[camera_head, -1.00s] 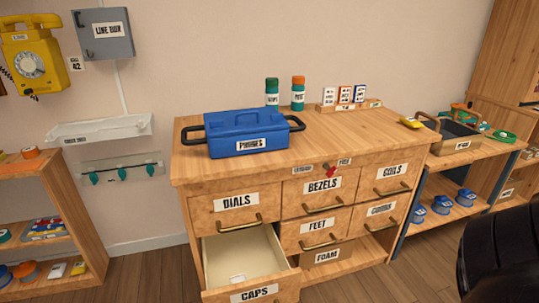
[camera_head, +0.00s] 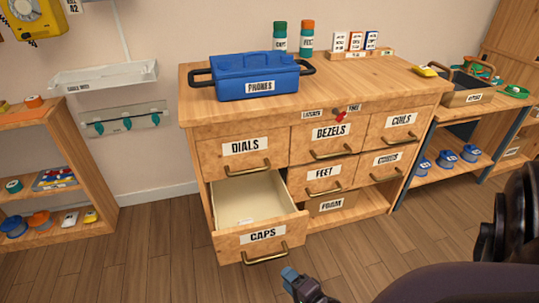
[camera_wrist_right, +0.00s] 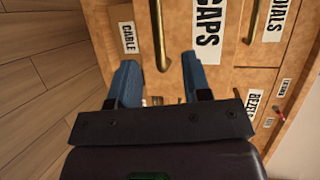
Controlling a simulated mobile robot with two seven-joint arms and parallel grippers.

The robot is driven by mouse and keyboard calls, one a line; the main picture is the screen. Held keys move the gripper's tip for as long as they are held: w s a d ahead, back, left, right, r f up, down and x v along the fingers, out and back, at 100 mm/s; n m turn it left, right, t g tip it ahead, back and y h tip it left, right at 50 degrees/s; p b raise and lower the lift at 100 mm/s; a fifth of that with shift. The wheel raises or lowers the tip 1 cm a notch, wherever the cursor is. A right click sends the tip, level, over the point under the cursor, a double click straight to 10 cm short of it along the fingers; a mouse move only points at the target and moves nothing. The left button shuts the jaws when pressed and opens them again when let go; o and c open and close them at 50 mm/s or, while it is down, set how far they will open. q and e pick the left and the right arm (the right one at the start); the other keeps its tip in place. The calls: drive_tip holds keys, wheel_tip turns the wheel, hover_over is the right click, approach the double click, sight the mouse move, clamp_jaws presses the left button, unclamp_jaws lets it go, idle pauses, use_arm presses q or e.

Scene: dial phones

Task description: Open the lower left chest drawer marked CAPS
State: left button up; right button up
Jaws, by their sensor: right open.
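The chest's lower left drawer marked CAPS (camera_head: 262,236) stands pulled well out, with its pale inside and a small whitish item showing. Its brass bar handle (camera_head: 265,254) is on the front. My right gripper (camera_head: 292,277) is just in front of the drawer, low and right of the handle. In the right wrist view the two blue fingers of my right gripper (camera_wrist_right: 160,78) are spread and empty, with the handle (camera_wrist_right: 160,35) lying ahead between their lines. I cannot tell whether they touch it. My left gripper is not in view.
The chest's other drawers, such as DIALS (camera_head: 245,147) and FEET (camera_head: 323,173), are shut. A blue PHONES box (camera_head: 258,78) stands on the chest top. Shelves stand left (camera_head: 60,115) and right (camera_head: 425,180). The wooden floor (camera_head: 160,265) in front is clear.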

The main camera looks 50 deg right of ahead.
sight(268, 257)
drive_tip(key=shift+m, duration=0.5)
drive_tip(key=shift+d+f+b+x, duration=0.15)
drive_tip(key=shift+b+x, duration=0.55)
drive_tip(key=shift+x, duration=2.1)
drive_tip(key=shift+d+f+b+x, duration=0.15)
drive_tip(key=shift+b+x, duration=0.5)
drive_tip(key=shift+x, duration=2.1)
drive_tip(key=shift+s+r, duration=0.1)
drive_tip(key=shift+r, duration=0.05)
clamp_jaws()
